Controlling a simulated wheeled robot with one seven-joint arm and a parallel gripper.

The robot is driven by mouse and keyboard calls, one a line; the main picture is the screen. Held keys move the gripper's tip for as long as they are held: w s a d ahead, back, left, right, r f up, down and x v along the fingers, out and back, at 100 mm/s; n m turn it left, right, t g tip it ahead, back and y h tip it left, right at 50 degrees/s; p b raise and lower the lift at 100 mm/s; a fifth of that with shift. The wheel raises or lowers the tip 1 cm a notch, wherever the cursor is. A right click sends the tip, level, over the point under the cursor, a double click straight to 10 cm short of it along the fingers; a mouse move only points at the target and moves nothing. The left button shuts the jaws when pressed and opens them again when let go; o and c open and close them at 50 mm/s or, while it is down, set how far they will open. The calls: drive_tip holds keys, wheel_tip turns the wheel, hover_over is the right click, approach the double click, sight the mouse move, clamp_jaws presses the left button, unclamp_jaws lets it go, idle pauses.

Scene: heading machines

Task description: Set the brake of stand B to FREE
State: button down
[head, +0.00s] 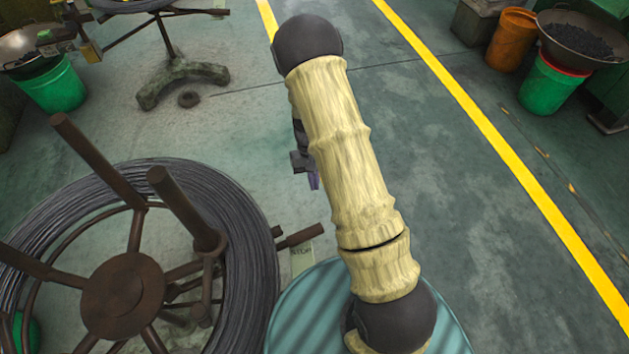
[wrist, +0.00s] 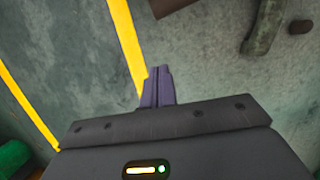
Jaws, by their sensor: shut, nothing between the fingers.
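A large wire reel stand (head: 122,292) with brown bars and a dark wire coil (head: 245,250) fills the lower left of the head view. A short brown bar (head: 300,237) juts from its right side, above a pale label (head: 302,255) whose text I cannot read. I cannot tell which stand is B or how its brake is set. My gripper (head: 314,182) hangs partly hidden behind my arm, to the right of the coil and apart from it. In the wrist view its purple fingers (wrist: 158,74) are together, with nothing between them, above bare floor.
Another reel stand (head: 180,78) stands at the back left; its foot shows in the wrist view (wrist: 264,25). Green buckets (head: 52,88) (head: 548,88) and an orange bucket (head: 511,38) stand at the sides. A yellow line (head: 500,150) crosses clear floor on the right.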

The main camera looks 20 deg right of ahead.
drive_tip(key=s+f+b, duration=0.2)
drive_tip(key=s+f, duration=0.3)
drive_tip(key=f, duration=0.2)
drive_tip(key=shift+s+f, duration=0.3)
drive_tip(key=shift+s, duration=0.1)
drive_tip(key=shift+a, duration=0.1)
